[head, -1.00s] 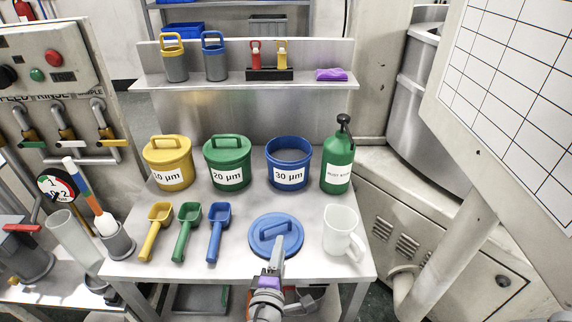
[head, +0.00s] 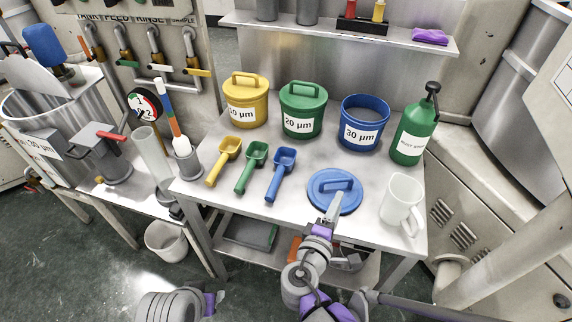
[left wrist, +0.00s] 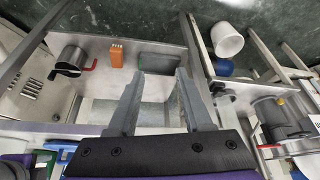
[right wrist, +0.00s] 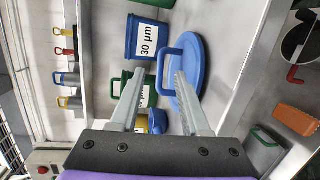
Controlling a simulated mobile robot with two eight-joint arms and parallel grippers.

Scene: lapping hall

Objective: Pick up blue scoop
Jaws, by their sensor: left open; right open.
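The blue scoop (head: 281,172) lies on the steel table, right of the green scoop (head: 251,167) and yellow scoop (head: 223,161). My right gripper (head: 334,207) is open and empty at the front of the blue lid (head: 322,191), to the right of the blue scoop and apart from it. In the right wrist view, the fingers (right wrist: 158,85) are spread, with a blue piece, probably the scoop, partly hidden behind them. My left gripper (left wrist: 161,75) is open and empty in the left wrist view, facing the lower shelf and floor, away from the scoop.
A blue 30 µm bucket (head: 364,124), a green bottle (head: 415,128) and a clear jug (head: 401,203) stand around the lid. Yellow (head: 246,101) and green (head: 303,110) buckets stand behind the scoops. Bare tabletop lies before the scoops.

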